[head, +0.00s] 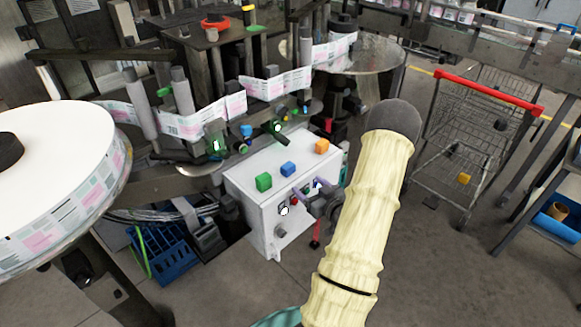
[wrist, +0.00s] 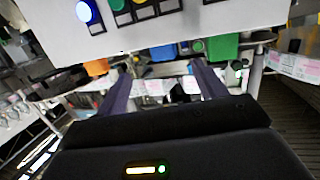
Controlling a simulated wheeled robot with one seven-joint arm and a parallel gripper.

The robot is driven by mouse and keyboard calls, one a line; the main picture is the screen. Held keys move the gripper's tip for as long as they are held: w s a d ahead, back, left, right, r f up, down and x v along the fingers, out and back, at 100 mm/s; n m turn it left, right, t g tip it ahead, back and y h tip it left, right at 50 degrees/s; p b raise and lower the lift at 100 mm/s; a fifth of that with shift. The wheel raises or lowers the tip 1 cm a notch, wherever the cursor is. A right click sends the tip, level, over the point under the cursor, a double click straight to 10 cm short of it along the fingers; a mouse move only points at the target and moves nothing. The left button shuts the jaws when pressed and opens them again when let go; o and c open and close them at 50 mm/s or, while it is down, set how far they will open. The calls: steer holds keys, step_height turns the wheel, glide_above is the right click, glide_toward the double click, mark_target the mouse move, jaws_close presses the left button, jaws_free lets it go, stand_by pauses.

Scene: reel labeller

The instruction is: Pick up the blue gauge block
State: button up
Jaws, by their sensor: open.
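The blue gauge block (head: 288,169) is a small cube on top of the white cabinet (head: 262,212), between a green block (head: 264,182) and an orange block (head: 322,146). My gripper (head: 308,189) is open and empty at the cabinet's front edge, in front of the blue block and apart from it. In the wrist view the picture is upside down. The blue block (wrist: 163,52) shows between and beyond the two fingers of my gripper (wrist: 162,67), partly cut off by the cabinet edge. The orange block (wrist: 96,67) and green block (wrist: 222,47) are on either side.
The cabinet's front carries buttons, including a lit blue one (wrist: 86,12), close to my gripper. Labeller parts and a label web (head: 236,105) stand behind the blocks. A large reel (head: 75,150) is at left, a shopping cart (head: 470,120) at right. The cabinet top around the blocks is clear.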

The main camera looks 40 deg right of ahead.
mark_target(285, 166)
steer(key=w, duration=0.2)
steer(key=w+p, duration=0.1)
steer(key=w, duration=0.2)
steer(key=w+p, duration=0.1)
steer(key=w, duration=0.1)
steer(key=shift+w+d+f, duration=0.2)
steer(key=shift+f, duration=0.2)
steer(key=shift+w+d+f, duration=0.1)
steer(key=shift+w+f, duration=0.1)
steer(key=shift+w, duration=0.15)
steer(key=shift+w, duration=0.1)
steer(key=w+p, duration=0.1)
steer(key=w, duration=0.1)
steer(key=w+p, duration=0.1)
steer(key=w, duration=0.1)
steer(key=shift+w+d+r+p, duration=0.15)
steer(key=shift+w+p, duration=0.25)
steer(key=shift+w, duration=0.25)
steer(key=c, duration=1.1)
